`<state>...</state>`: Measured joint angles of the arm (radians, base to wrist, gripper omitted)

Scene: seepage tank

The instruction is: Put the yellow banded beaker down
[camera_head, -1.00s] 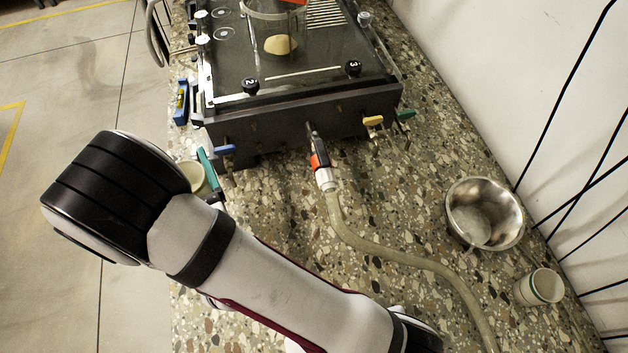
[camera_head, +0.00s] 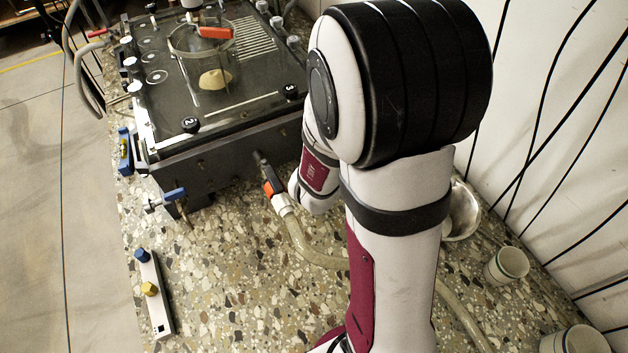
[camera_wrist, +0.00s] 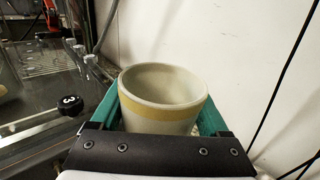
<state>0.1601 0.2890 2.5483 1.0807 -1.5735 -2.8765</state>
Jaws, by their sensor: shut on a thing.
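The yellow banded beaker (camera_wrist: 165,104) is a cream cup with a yellow band below its rim, seen close in the wrist view. The teal fingers of my gripper (camera_wrist: 160,112) press on its left and right sides, so the gripper is shut on it. Its mouth faces up and its inside looks empty. Its base is hidden by the gripper body. In the head view my arm hides both gripper and beaker. I cannot tell whether the beaker touches the counter.
The dark seepage tank (camera_head: 225,153) stands at the left, with a hose (camera_head: 297,238) at its front. A metal bowl (camera_head: 463,212) is partly behind my arm. Two cups (camera_head: 506,267) (camera_head: 575,342) stand at the right. A strip with knobs (camera_head: 160,312) lies front left. A white wall with cables borders the right.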

